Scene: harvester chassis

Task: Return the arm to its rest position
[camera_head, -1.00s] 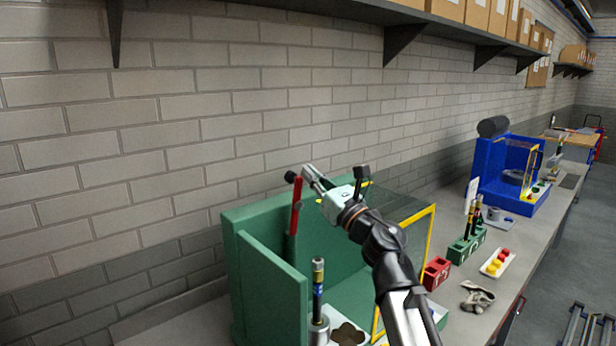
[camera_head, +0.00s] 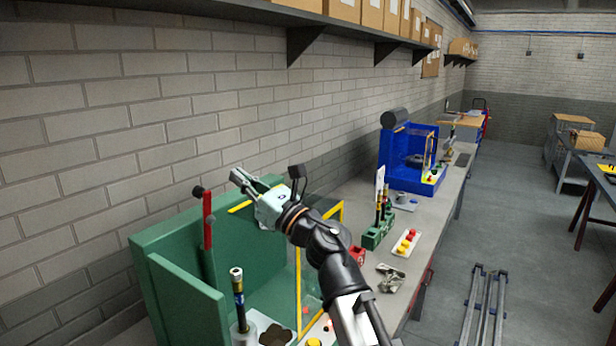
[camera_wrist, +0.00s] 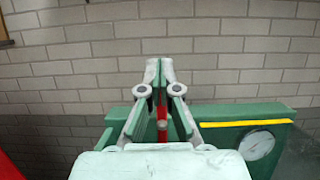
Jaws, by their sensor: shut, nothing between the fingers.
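My gripper (camera_head: 238,174) is raised above the green machine housing (camera_head: 176,238), its fingers pointing up and left toward the brick wall. In the wrist view the fingertips of my gripper (camera_wrist: 159,64) meet, with nothing held between them. A red lever (camera_head: 207,222) with a dark knob stands at the housing, left of my gripper in the head view. In the wrist view a red part (camera_wrist: 162,112) shows behind the fingers. My arm reaches up from the lower edge of the head view.
A yellow-framed clear guard (camera_head: 299,285) stands beside my arm. A green block with bottles (camera_head: 376,236), a white tray with red and yellow buttons (camera_head: 406,243) and gloves (camera_head: 390,277) lie on the bench. A blue machine (camera_head: 402,160) stands farther back. A shelf (camera_head: 330,30) runs overhead.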

